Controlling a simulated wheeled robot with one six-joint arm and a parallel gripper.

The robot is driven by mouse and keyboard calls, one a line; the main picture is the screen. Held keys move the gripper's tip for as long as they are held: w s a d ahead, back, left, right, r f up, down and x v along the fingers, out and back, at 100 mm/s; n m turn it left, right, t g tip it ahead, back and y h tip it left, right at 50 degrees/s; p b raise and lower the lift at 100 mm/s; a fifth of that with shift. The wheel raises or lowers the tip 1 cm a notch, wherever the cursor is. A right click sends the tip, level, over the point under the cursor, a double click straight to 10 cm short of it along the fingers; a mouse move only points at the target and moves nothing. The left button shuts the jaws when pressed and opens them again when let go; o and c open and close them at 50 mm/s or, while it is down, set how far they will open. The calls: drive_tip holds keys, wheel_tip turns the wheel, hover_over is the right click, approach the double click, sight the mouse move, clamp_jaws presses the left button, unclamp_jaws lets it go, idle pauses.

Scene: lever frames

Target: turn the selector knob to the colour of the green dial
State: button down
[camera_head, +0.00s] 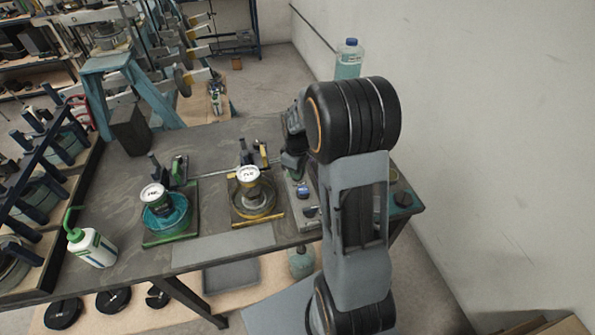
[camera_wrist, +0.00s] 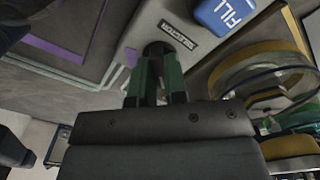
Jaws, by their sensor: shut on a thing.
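The selector knob (camera_wrist: 157,48) is a dark round knob on a grey panel (camera_wrist: 140,30), beside a label reading SELECTOR. My gripper (camera_wrist: 155,78), with green-sided fingers, is shut on the knob in the wrist view; the fingers hide part of it, and any pointer mark cannot be read. In the head view a white-faced dial (camera_head: 153,192) stands over a round vessel on a green-edged base at the left. Another white-faced dial (camera_head: 248,175) stands on a yellow-edged base nearer the panel. The dial readings are too small to tell. My arm hides the knob in the head view.
A blue FILL button (camera_wrist: 225,12) sits on the panel close to the knob. A purple strip (camera_wrist: 55,50) lies on the other side. A white bottle with a green spout (camera_head: 92,247) stands at the table's left. A clear bottle (camera_head: 348,60) stands behind my arm.

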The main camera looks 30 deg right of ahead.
drive_tip(key=shift+n, duration=0.4)
drive_tip(key=c, duration=1.2)
unclamp_jaws()
drive_tip(key=shift+o, duration=0.2)
wheel_tip(320, 180, up, 14)
drive_tip(key=b, duration=0.1)
drive_tip(key=shift+f, duration=0.1)
drive_tip(key=s+a+m+t, duration=0.2)
drive_tip(key=s+a+m, duration=0.2)
drive_tip(key=s, duration=0.3)
drive_tip(key=s+a+m+t, duration=0.2)
drive_tip(key=s+a, duration=0.3)
drive_tip(key=s, duration=0.3)
drive_tip(key=shift+s+m, duration=0.3)
drive_tip(key=shift+m, duration=0.6)
